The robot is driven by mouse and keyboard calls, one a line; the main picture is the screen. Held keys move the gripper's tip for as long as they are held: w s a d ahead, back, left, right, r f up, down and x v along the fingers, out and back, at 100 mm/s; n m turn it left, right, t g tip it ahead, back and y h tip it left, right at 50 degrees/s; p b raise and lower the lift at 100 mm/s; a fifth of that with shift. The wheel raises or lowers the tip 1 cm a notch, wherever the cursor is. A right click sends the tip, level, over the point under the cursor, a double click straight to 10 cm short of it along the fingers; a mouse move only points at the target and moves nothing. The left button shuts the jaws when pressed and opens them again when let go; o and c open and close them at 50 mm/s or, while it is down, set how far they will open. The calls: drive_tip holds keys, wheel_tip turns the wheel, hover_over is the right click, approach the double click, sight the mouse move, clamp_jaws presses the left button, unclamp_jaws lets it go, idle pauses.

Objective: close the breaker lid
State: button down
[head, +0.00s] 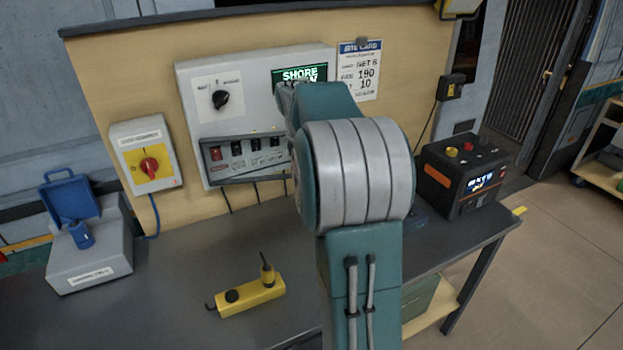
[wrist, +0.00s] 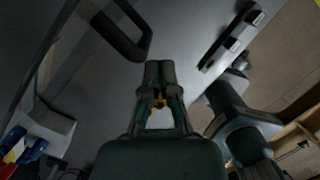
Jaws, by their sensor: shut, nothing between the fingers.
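The breaker strip (head: 243,157) is a dark grey frame on the lower front of the white wall box (head: 262,70). It holds a red switch (head: 216,153) and several black switches, which show uncovered. The wrist view shows a dark strip with pale marks (wrist: 232,36) at upper right, apart from the fingers.
A dark U-shaped bar (wrist: 118,35) is at upper left in the wrist view. A red-yellow switch box (head: 146,156) and a blue-lidded socket box (head: 88,235) are at left. A black control box (head: 465,175) stands at right.

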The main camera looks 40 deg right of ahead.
drive_tip(key=w+d, duration=0.6)
drive_tip(key=w, duration=0.1)
drive_tip(key=shift+w, duration=0.25)
idle(0.4)
